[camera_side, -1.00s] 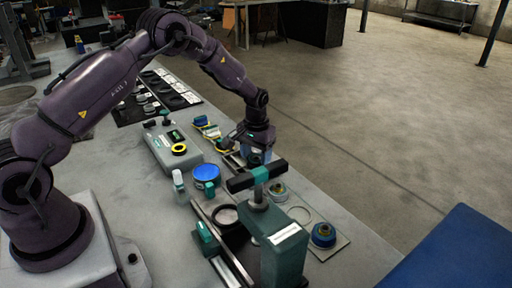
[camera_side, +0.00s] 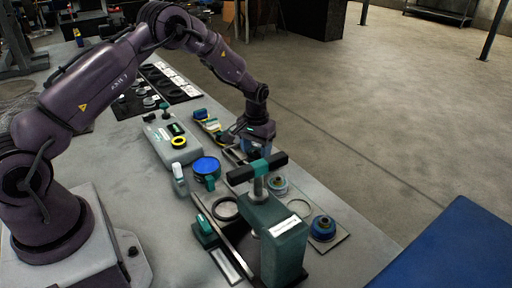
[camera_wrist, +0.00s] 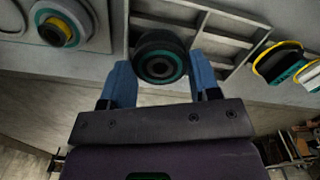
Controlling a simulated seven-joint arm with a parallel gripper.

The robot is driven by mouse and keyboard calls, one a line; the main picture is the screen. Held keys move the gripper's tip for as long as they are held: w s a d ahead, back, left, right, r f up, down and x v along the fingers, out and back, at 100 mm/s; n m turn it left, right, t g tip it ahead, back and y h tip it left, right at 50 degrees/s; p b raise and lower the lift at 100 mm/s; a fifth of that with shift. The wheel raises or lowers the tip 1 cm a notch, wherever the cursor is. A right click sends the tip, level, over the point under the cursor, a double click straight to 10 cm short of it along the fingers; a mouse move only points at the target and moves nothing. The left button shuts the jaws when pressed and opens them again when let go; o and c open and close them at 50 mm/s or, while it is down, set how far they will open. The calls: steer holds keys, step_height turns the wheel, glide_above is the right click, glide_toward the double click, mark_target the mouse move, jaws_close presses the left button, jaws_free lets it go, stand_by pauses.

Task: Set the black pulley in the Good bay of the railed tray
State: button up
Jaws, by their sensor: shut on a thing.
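My gripper (camera_wrist: 161,72) shows its two blue fingers in the wrist view, shut on the black pulley (camera_wrist: 158,44), which has a teal ring around a dark centre. The pulley is at the left part of the grey railed tray (camera_wrist: 222,22), close to its near edge. I cannot tell whether it touches the tray floor. In the side view my gripper (camera_side: 256,146) is low over the tray (camera_side: 234,155), behind the press, and hides most of it and the pulley. No Good label is readable.
A green press with a black crossbar (camera_side: 257,168) stands just in front of my gripper in the side view. A yellow-and-black part (camera_wrist: 278,62) lies right of the tray in the wrist view. A round blue-lidded tin (camera_side: 206,166) stands to the left.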

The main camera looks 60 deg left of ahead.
steer(key=shift+f, duration=0.25)
steer(key=shift+f, duration=0.6)
steer(key=o, duration=1.3)
steer(key=shift+f, duration=0.1)
steer(key=shift+r, duration=3.55)
steer(key=shift+r, duration=0.1)
step_height(320, 180, up, 4)
steer(key=shift+f, duration=0.1)
